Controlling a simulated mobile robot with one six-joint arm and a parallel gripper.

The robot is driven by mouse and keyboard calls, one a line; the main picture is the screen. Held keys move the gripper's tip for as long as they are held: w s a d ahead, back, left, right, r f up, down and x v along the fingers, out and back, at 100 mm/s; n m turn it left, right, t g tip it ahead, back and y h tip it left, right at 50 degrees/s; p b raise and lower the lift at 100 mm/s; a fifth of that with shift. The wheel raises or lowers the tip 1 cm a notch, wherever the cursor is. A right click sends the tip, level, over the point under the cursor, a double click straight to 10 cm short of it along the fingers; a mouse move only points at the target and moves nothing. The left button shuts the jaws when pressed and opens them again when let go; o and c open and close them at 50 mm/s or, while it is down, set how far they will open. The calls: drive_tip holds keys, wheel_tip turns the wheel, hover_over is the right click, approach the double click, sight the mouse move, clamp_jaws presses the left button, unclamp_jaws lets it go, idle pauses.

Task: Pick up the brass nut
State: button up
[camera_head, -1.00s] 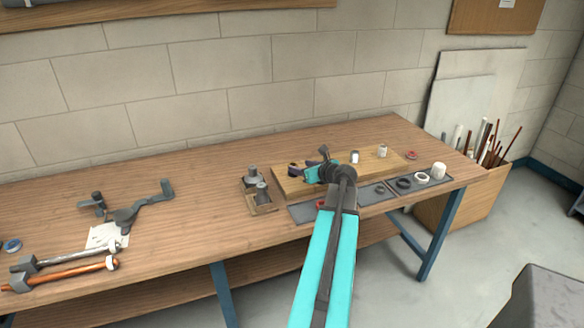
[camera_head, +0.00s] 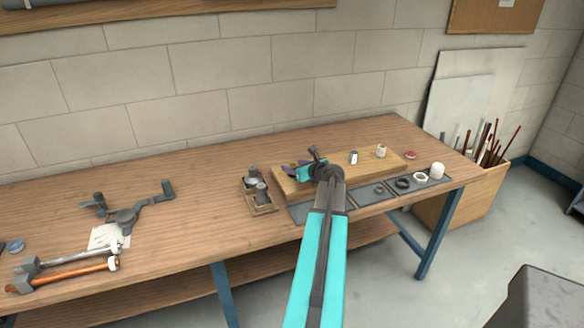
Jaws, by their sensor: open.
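My gripper (camera_head: 292,169) is over the left part of a raised wooden board (camera_head: 338,170) on the bench. Its dark fingers point left and stand open. Its teal body and my arm block part of the board and the mats in front of it. I cannot make out a brass nut. Small fittings stand on the board: a pale one with a dark face (camera_head: 354,157) and a cream cylinder (camera_head: 381,150). Something small and dark near my fingertips is too unclear to name.
Dark mats (camera_head: 367,199) at the front edge hold a small grey ring (camera_head: 379,189), a black ring (camera_head: 403,183), a white ring (camera_head: 421,177) and a white cylinder (camera_head: 438,170). A wooden tray (camera_head: 263,209) with grey fittings is left of the board. A pipe bender (camera_head: 124,217) lies further left.

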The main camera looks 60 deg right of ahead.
idle(0.4)
drive_tip(key=c, duration=1.2)
drive_tip(key=shift+o, duration=0.2)
drive_tip(key=shift+r, duration=0.1)
drive_tip(key=shift+r+b, duration=0.45)
drive_tip(key=shift+r, duration=0.95)
drive_tip(key=shift+s+r, duration=0.1)
drive_tip(key=shift+r, duration=0.2)
drive_tip(key=s+a+r+b, duration=0.1)
drive_tip(key=s+a+b, duration=0.2)
drive_tip(key=s, duration=1.2)
drive_tip(key=shift+a+r, duration=0.2)
drive_tip(key=shift+a, duration=0.65)
